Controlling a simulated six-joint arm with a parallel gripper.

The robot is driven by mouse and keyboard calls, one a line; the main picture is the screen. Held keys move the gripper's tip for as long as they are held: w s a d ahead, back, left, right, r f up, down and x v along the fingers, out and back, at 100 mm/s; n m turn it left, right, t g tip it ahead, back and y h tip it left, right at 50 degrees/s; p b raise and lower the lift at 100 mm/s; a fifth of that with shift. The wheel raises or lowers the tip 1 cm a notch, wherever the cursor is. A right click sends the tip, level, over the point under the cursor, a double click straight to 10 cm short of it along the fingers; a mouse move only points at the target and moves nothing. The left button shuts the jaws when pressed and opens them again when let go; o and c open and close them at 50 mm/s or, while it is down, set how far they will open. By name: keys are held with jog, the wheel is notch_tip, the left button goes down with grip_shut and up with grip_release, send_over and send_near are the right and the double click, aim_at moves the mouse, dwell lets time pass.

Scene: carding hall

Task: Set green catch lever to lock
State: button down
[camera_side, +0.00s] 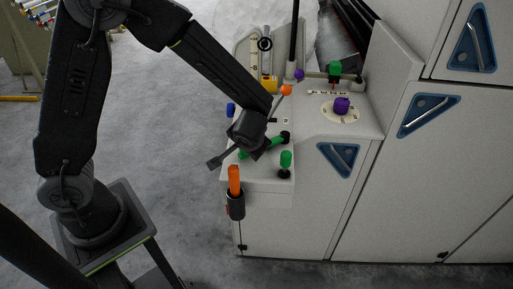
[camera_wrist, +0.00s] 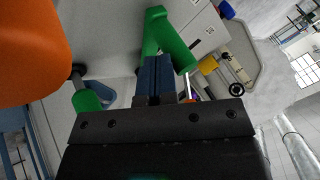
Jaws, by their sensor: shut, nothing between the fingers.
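A green bar-like lever (camera_side: 276,141) lies slanted across the front control ledge, partly hidden by my wrist, with a black round part at its right end. It also shows in the wrist view as a bent green bar (camera_wrist: 172,45), just beyond my fingertips. My gripper (camera_side: 264,154) is over the ledge beside this lever. In the wrist view its blue-grey fingers (camera_wrist: 153,62) are together and empty, overlapping the green bar; I cannot tell whether they touch it. The lock marking is not readable.
A green knob (camera_side: 286,159) on a black base stands right of the lever. An orange handle (camera_side: 234,178) sits in a black holder at the front edge. Behind are an orange ball (camera_side: 286,90), a purple dial knob (camera_side: 342,105) and a green block (camera_side: 335,69).

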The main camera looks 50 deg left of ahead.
jog(key=a+m+h, duration=0.1)
jog(key=a, duration=0.1)
jog(key=a+m+t, duration=0.1)
jog(key=a+m, duration=0.1)
jog(key=w+a+m+t+h, duration=0.1)
jog(key=a+m, duration=0.1)
jog(key=a, duration=0.1)
jog(key=shift+h, duration=0.3)
jog(key=shift+w+a+m+h, duration=0.3)
jog(key=shift+a+m, duration=0.3)
jog(key=shift+a, duration=0.05)
jog(key=shift+w+a, duration=0.45)
jog(key=shift+a, duration=0.2)
jog(key=shift+w+a, duration=0.1)
jog(key=shift+a, duration=0.1)
jog(key=s+d, duration=0.1)
jog(key=d, duration=0.2)
jog(key=s+d, duration=0.1)
jog(key=shift+s+d, duration=0.15)
jog(key=shift+s, duration=0.2)
jog(key=a+v, duration=0.1)
jog(key=v, duration=0.8)
jog(key=shift+s+d+r, duration=0.15)
jog(key=shift+s+r, duration=0.15)
jog(key=shift+s, duration=0.15)
